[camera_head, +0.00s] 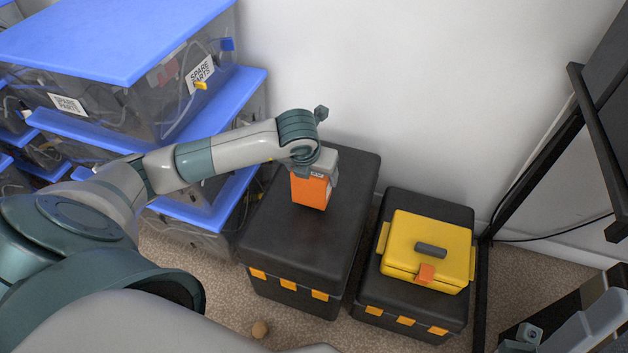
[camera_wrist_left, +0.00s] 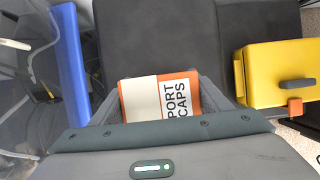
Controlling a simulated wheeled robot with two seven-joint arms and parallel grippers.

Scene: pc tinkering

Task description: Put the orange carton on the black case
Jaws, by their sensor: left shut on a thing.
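The orange carton (camera_head: 311,192) is orange with a white-grey part, and the wrist view shows black lettering on its label (camera_wrist_left: 160,97). My left gripper (camera_head: 317,170) is shut on it, with a finger on each side in the wrist view (camera_wrist_left: 160,92). The carton is upright over the lid of the larger black case (camera_head: 262,215), which has orange latches. I cannot tell whether its bottom touches the lid. The case's dark lid also shows in the wrist view (camera_wrist_left: 150,40). My right gripper is not seen; only part of that arm shows at the lower right.
A second black case (camera_head: 370,295) stands to the right with a yellow toolbox (camera_head: 405,245) on it. Clear bins with blue lids (camera_head: 110,40) are stacked at the left. A black frame (camera_head: 535,165) stands at the right. The lid around the carton is bare.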

